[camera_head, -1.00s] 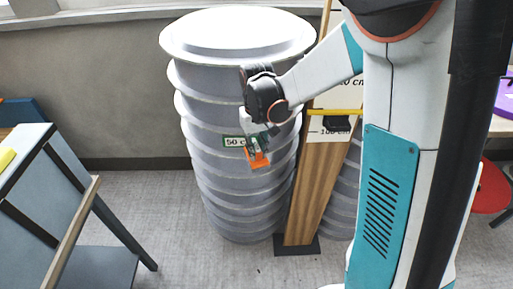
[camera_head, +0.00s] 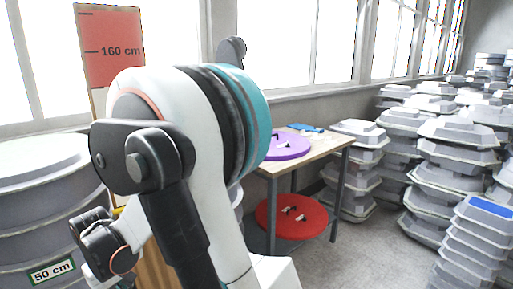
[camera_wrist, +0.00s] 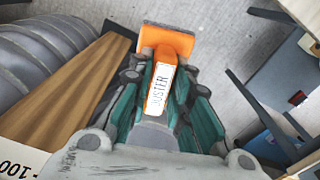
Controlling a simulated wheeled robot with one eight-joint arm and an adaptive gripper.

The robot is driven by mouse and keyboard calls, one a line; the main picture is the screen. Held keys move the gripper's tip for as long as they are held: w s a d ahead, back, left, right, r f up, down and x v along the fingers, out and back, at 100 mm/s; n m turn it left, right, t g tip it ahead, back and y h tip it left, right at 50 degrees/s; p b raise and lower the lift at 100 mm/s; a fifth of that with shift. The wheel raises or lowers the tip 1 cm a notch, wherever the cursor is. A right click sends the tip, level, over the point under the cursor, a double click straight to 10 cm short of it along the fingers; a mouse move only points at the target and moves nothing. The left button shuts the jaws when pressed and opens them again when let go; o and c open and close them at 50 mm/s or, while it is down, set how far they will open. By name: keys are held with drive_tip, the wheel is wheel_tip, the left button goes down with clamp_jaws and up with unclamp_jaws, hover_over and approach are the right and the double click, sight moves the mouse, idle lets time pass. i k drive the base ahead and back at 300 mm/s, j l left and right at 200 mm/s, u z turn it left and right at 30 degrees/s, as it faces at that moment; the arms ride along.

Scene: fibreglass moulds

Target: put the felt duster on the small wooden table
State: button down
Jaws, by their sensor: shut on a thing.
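The felt duster (camera_wrist: 158,90) is orange with a white label reading "DUSTER". It lies between the teal fingers of my gripper (camera_wrist: 162,74), which is shut on it, and its wide orange end sticks out beyond the fingertips. In the wrist view it is held above the grey floor. In the head view my arm fills the middle left, and the fingers and duster are not visible. A small table with a wooden top (camera_head: 328,142) and grey legs stands right of my arm. Its near left part is hidden by my arm.
A purple disc (camera_head: 287,147) and a blue item (camera_head: 305,128) lie on the tabletop; its right part is bare. A red disc (camera_head: 292,217) sits low beneath it. Grey mould stacks (camera_head: 455,135) stand right. A ribbed grey stack (camera_head: 40,205) and measuring board (camera_head: 108,45) are left.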

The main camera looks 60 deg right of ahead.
sight(339, 137)
drive_tip(key=z, duration=1.8)
drive_tip(key=i+l+z, duration=0.15)
drive_tip(key=i+l, duration=0.15)
drive_tip(key=i, duration=0.2)
drive_tip(key=i+l+z, duration=0.15)
drive_tip(key=i, duration=0.4)
drive_tip(key=i+l+z, duration=0.15)
drive_tip(key=i, duration=0.4)
drive_tip(key=l, duration=0.15)
